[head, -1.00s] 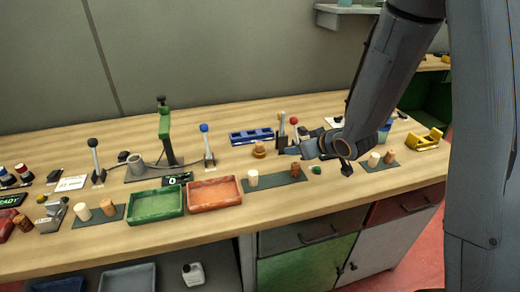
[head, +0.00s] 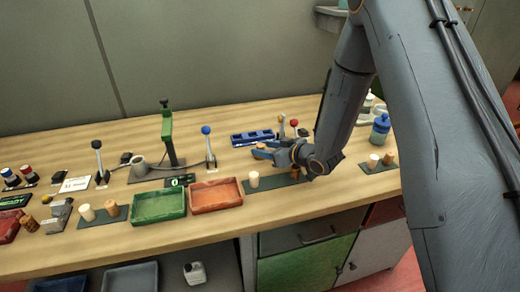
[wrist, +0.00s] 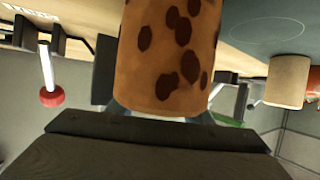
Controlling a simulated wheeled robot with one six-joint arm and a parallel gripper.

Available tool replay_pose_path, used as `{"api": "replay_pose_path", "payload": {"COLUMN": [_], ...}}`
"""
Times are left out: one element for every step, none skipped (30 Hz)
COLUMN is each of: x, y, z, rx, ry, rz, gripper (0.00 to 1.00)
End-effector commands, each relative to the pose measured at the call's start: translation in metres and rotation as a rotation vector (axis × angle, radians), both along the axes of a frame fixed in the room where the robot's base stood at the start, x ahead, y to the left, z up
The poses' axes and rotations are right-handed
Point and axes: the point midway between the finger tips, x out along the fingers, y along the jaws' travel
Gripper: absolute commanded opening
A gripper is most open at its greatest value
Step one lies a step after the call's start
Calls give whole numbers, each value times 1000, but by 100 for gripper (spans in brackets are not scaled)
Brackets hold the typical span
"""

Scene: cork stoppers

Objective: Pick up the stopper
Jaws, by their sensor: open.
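The stopper (wrist: 172,55), a tan cork with dark brown spots, fills the upper middle of the wrist view, close in front of my gripper. Its end nearest the gripper overlaps the gap where the fingers are, so I cannot tell whether they touch it. In the head view, my gripper (head: 263,151) is low over the bench, pointing left, with its jaws open.
A pale cork (head: 253,179) stands on a dark mat in front; it also shows in the wrist view (wrist: 288,80). A red-knobbed lever (head: 294,123) and a blue tray (head: 251,138) are behind. Orange (head: 216,194) and green (head: 158,206) trays lie front left.

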Motion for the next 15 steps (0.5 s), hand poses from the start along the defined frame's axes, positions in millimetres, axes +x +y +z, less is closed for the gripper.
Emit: {"api": "replay_pose_path", "payload": {"x": [3,4,6,6,6,7,7,7,7,7,7,7,7,6,6], "y": [3,4,5,6,6,6,6,6,6,6,6,6,6,6,6], "z": [-2,-2,-3,-3,-4,-4,-4,-4,-4,-4,-4,-4,-4,-4,-4], "rx": [1,1,0,0,0,0,0,0,0,0,0,0,0,0,0], "ry": [1,1,0,0,0,0,0,0,0,0,0,0,0,0,0], "rz": [0,0,-1,-1,-1,-1,-1,-1,-1,-1,-1,-1,-1,-1,-1], "gripper": [46,46,46,46,46,46,46,46,46,46,42,36,31,26,19]}}
